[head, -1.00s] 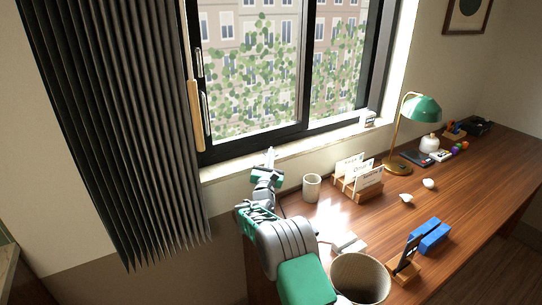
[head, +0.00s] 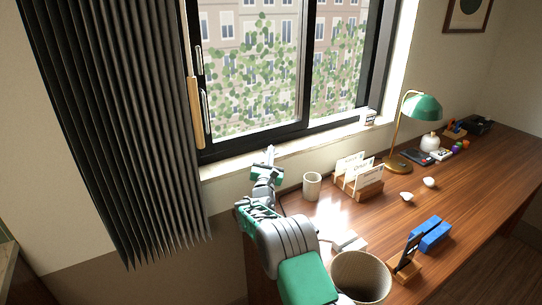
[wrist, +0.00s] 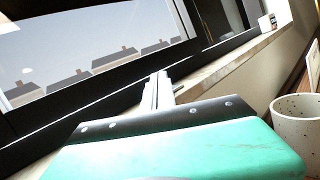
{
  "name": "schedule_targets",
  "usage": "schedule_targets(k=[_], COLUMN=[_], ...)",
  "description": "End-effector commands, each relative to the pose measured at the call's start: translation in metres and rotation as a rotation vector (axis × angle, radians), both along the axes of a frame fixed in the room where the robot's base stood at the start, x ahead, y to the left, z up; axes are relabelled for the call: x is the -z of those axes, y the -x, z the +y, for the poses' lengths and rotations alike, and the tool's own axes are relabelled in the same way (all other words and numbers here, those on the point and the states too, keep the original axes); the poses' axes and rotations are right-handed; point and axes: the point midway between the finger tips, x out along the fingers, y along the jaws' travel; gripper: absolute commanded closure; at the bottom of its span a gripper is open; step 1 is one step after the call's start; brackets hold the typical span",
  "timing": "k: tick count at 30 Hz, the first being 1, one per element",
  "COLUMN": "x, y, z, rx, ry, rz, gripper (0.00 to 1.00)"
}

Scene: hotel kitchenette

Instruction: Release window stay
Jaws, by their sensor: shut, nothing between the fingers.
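The black-framed window (head: 250,147) stands behind the desk. Two slim pale handles, an upper one (head: 198,61) and a lower one (head: 204,104), are on its left upright, beside a tan wooden strip (head: 195,112). I cannot tell which part is the stay. My gripper (head: 270,153) is in front of the sill, below the window's lower frame and right of the handles. In the wrist view my gripper (wrist: 158,88) has its fingers together and empty, pointing toward the lower frame (wrist: 90,108). No handle shows in the wrist view.
A dark pleated curtain (head: 110,130) hangs at the left. A small white box (head: 368,117) sits on the sill.

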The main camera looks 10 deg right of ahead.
Motion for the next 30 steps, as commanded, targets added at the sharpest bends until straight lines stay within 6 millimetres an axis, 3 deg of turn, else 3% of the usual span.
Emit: schedule_targets(k=[24, 30], x=[-0.010, -0.018], y=[-0.002, 0.010], z=[0.002, 0.008], rx=[-0.001, -0.002], ry=[0.000, 0.000], rz=[-0.002, -0.001], gripper=[1.00, 1.00])
